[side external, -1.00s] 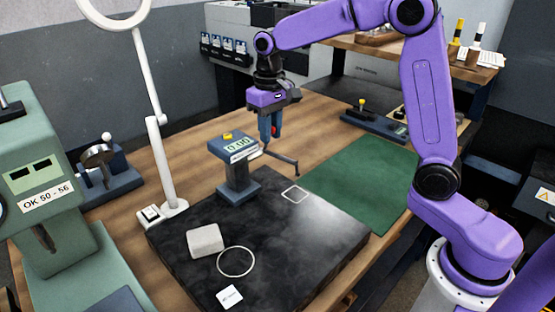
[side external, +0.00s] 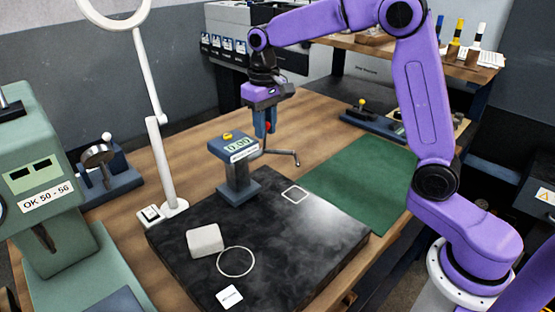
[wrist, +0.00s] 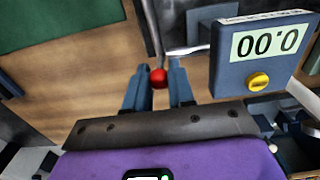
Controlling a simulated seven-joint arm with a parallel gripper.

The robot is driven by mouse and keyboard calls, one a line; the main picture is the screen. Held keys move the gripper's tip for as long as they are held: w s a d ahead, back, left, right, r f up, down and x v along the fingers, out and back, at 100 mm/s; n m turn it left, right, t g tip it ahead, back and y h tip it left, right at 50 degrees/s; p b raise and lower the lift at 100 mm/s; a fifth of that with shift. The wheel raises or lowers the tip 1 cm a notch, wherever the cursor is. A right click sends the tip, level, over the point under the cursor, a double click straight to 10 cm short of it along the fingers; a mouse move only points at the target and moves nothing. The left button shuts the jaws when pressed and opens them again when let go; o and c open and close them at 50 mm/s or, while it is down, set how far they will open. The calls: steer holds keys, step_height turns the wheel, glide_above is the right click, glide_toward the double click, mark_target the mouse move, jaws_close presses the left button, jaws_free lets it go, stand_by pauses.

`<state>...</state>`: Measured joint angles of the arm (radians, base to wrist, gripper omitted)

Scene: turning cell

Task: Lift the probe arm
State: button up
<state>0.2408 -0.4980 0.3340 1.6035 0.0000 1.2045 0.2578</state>
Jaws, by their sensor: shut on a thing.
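The height gauge (side external: 236,178) is a dark blue post on a foot, with a digital display and a yellow button on its head; the head also shows in the wrist view (wrist: 262,60). The probe arm (side external: 280,152) is a thin grey rod reaching right from the gauge, its tip clear above the black plate. A red ball knob (wrist: 159,77) is on the rod. My gripper (side external: 266,132) points down just right of the gauge head, its blue fingers shut on the red knob. The fingers also show in the wrist view (wrist: 160,82).
A green mat (side external: 365,180) lies right. A white lamp stand (side external: 163,165) is left of the gauge.

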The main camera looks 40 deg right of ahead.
steer(key=shift+w, duration=0.95)
steer(key=shift+w+f, duration=0.1)
steer(key=shift+w, duration=0.5)
steer(key=o, duration=0.4)
step_height(320, 180, up, 9)
stand_by(1.1)
